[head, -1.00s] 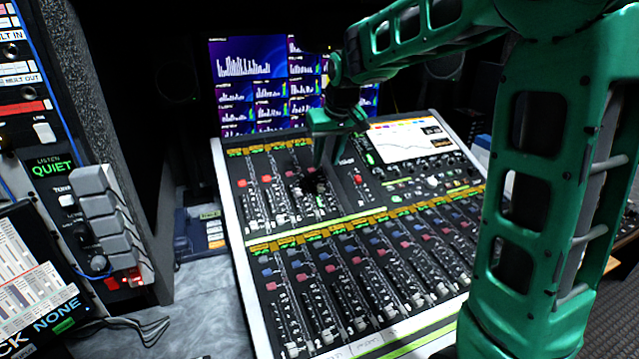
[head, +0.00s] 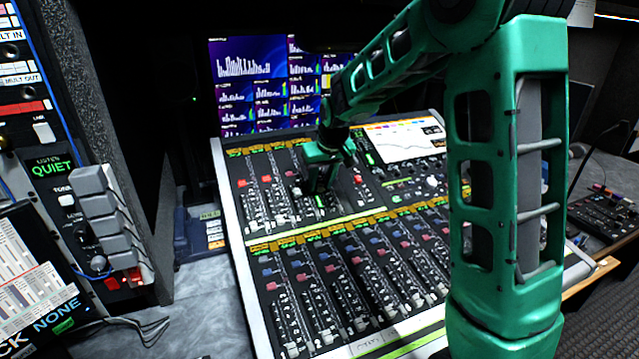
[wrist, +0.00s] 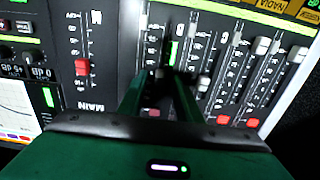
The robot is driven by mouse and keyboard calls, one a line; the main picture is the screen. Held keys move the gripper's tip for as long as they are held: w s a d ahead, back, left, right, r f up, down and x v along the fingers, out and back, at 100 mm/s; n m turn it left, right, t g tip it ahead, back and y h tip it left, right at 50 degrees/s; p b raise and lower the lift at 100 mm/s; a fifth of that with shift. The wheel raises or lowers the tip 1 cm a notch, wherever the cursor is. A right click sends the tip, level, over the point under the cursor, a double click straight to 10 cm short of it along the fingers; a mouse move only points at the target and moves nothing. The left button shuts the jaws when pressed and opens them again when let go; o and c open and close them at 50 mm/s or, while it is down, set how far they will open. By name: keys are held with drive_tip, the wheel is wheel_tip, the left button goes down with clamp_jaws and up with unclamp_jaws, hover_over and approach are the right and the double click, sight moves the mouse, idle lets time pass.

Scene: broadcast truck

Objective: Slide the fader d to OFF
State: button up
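The upper fader bank (head: 285,195) of the mixing console has several vertical faders, with white caps on those at left. My gripper (head: 320,200) is lowered over the right-hand channel of this bank, left of the MAIN strip. In the wrist view my gripper (wrist: 167,76) has its two green fingers apart, with tips at the panel surface around a fader channel. This channel looks like fader d, but its letter is unclear. Its cap is mostly hidden by dark shapes at the fingertips, and I cannot tell whether the fingers touch it.
The MAIN fader (wrist: 82,67) has a red cap and sits beside the fingers. Neighbouring white fader caps (wrist: 262,46) stand close on the other side. A lower fader bank (head: 350,270) and a console screen (head: 405,140) lie nearby. Bar-graph monitors (head: 250,75) stand behind.

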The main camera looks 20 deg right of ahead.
sight(328, 211)
drive_tip(key=shift+c, duration=0.3)
clamp_jaws()
drive_tip(key=s+f, duration=0.1)
drive_tip(key=s, duration=0.1)
drive_tip(key=s+f, duration=0.1)
drive_tip(key=s, duration=0.1)
drive_tip(key=s+f, duration=0.1)
drive_tip(key=s, duration=0.2)
drive_tip(key=shift+s, duration=0.1)
drive_tip(key=shift+o, duration=0.3)
unclamp_jaws()
drive_tip(key=shift+r, duration=0.1)
